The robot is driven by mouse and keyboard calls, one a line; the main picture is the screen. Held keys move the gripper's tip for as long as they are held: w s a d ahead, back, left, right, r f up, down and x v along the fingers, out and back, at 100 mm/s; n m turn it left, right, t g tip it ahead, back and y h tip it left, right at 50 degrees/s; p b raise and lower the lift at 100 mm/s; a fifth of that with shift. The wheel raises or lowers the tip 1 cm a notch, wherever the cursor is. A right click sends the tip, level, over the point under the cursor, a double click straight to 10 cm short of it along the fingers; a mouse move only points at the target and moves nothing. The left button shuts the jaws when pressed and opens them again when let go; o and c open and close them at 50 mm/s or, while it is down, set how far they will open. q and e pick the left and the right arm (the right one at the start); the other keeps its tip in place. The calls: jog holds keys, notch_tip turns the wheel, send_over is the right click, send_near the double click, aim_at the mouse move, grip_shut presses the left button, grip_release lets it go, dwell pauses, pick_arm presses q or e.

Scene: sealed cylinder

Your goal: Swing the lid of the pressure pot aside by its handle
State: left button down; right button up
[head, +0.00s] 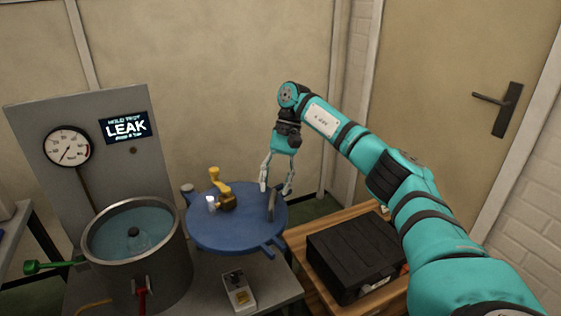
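The steel pot (178,262) stands at the left with its mouth open and bluish liquid inside. The round blue lid (235,240) lies to the right of the pot, clear of most of its mouth. The lid carries a dark upright handle (271,206) near its right side and a yellow lever valve (217,178) near its middle. My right gripper (276,189) points down over the lid's right side, fingers spread and empty, with the handle just below and between the fingertips. I cannot tell whether a fingertip touches it. My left gripper is out of view.
A grey panel with a gauge (69,146) and a display reading LEAK (124,128) stands behind the pot. A green lever (45,267) and a red valve (142,294) stick out from the pot. A small switch box (239,291) sits in front. A black case (355,250) lies right.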

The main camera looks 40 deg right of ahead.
jog(key=v, duration=1)
jog(key=shift+r, duration=0.15)
dwell(0.4)
